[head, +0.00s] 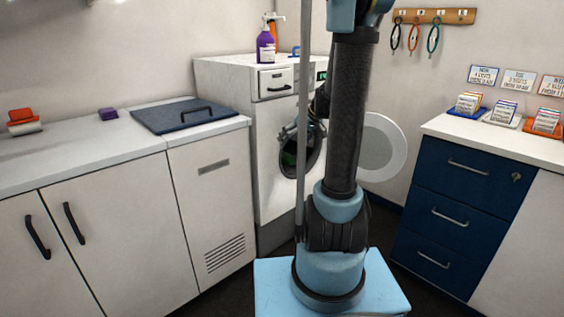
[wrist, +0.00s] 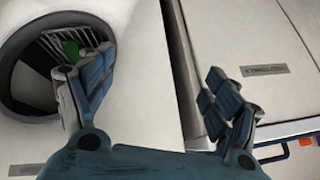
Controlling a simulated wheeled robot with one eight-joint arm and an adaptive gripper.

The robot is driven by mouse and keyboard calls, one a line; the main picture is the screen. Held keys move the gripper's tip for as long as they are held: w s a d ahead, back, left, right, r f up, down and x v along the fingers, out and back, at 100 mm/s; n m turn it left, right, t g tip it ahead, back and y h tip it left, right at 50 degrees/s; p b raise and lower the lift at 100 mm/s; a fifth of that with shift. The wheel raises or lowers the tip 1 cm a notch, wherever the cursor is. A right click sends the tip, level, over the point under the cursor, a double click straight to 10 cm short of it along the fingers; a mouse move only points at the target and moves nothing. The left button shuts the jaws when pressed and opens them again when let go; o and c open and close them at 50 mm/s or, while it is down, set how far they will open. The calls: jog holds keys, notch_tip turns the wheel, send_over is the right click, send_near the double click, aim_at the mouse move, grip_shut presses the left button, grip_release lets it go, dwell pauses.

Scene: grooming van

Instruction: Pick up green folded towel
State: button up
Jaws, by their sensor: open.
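The green towel shows only as a small green patch (wrist: 70,47) inside the round dark drum opening (wrist: 22,92) at the upper left of the wrist view. My left finger covers part of that opening, and the towel's folds cannot be made out. In the head view the towel does not show. The drum opening is in the front of the white washing machine (head: 273,125), partly behind my arm. My gripper (wrist: 160,65) is open and empty, in front of the machine, with the opening to its left in the wrist view. In the head view my gripper (head: 290,131) is partly hidden.
The machine's round door (head: 384,147) stands open to the right. A white counter (head: 80,143) with a dark lid (head: 180,115) is at left. Blue drawers (head: 458,205) stand at right.

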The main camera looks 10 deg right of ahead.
jog(key=w+d+f+n+t+y, duration=0.1)
jog(key=w+d+f, duration=0.2)
jog(key=w, duration=0.7)
jog(key=n+t+y, duration=0.3)
jog(key=t, duration=0.2)
send_near(291, 157)
jog(key=x, duration=0.8)
jog(key=shift+s, duration=0.15)
jog(key=shift+s+f+x, duration=0.1)
jog(key=shift+x, duration=1.25)
jog(key=shift+s+f+x, duration=0.1)
jog(key=shift+f+x, duration=0.05)
jog(key=shift+x, duration=1.2)
jog(key=shift+r, duration=0.1)
jog(key=c, duration=1.1)
